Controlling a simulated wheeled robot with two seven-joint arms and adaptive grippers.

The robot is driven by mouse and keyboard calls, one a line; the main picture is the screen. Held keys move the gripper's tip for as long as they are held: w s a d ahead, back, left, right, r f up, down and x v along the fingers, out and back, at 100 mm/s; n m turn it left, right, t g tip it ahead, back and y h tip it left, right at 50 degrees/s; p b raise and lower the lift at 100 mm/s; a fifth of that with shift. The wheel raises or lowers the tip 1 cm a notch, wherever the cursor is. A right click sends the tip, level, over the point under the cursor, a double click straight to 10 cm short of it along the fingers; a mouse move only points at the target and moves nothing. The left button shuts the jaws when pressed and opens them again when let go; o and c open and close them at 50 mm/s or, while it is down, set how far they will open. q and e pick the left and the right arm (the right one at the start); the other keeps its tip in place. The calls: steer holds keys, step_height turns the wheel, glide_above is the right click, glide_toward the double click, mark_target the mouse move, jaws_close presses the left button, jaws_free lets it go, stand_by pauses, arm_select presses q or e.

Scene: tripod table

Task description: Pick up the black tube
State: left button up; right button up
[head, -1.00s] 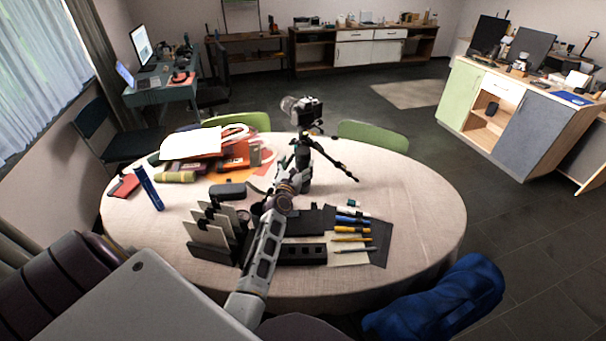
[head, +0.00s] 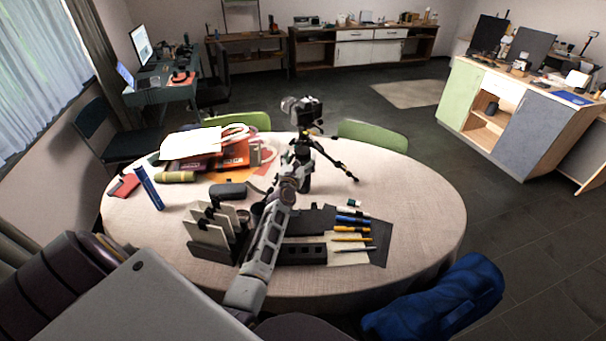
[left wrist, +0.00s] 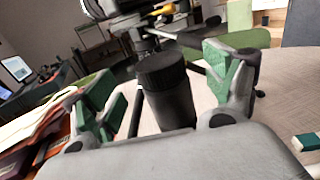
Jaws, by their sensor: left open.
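The black tube (left wrist: 170,100) stands upright in the left wrist view, a dark cylinder with a ridged cap. My left gripper (left wrist: 160,80) is open, with its green-padded fingers to either side of the tube and a gap visible on both sides. In the head view, my left gripper (head: 297,165) reaches over the middle of the table and hides much of the tube (head: 306,184). The tube stands close to the tripod there. The tube's base is hidden in the wrist view. My right gripper is not in view.
A tripod with a camera (head: 303,112) stands just behind the tube. A file rack (head: 210,235), a dark mat with pens (head: 378,240), a glasses case (head: 228,190), a blue tube (head: 148,187) and papers (head: 192,142) lie around. The table's right side (head: 420,205) is clear.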

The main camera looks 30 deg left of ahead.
arm_select(q)
steer(key=shift+f+x, duration=0.15)
steer(key=shift+x, duration=0.55)
steer(key=shift+f+x, duration=0.15)
steer(key=shift+x, duration=1.55)
steer(key=shift+c, duration=0.8)
steer(key=c, duration=1.4)
steer(key=shift+c, duration=0.8)
steer(key=shift+r, duration=0.2)
